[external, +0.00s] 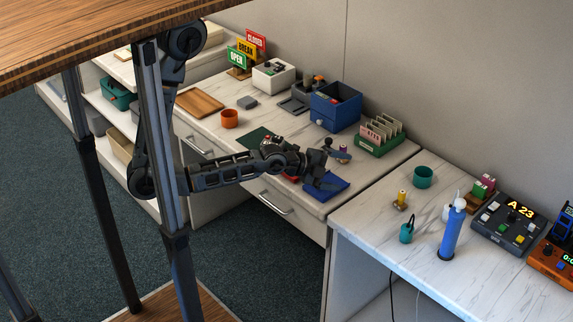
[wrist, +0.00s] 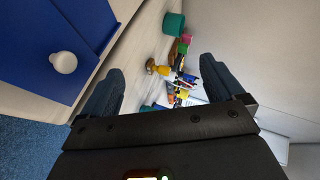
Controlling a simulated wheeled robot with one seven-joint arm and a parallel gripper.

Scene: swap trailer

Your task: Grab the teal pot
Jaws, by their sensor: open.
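The teal pot (external: 422,176) is a short, open cylinder standing upright on the right-hand white counter in the external view. In the wrist view the teal pot (wrist: 173,24) shows near the top, ahead of the fingers. My gripper (external: 336,170) hangs over the front right of the left counter, to the left of the pot and clear of it. In the wrist view my gripper (wrist: 161,70) has its fingers wide apart with nothing between them.
A yellow-topped stamp (external: 401,201), a small teal container (external: 406,233) and a blue bottle (external: 451,232) stand near the pot. A blue panel (external: 326,187) lies beneath my gripper. A green card rack (external: 378,143) stands behind it. A gap separates the counters.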

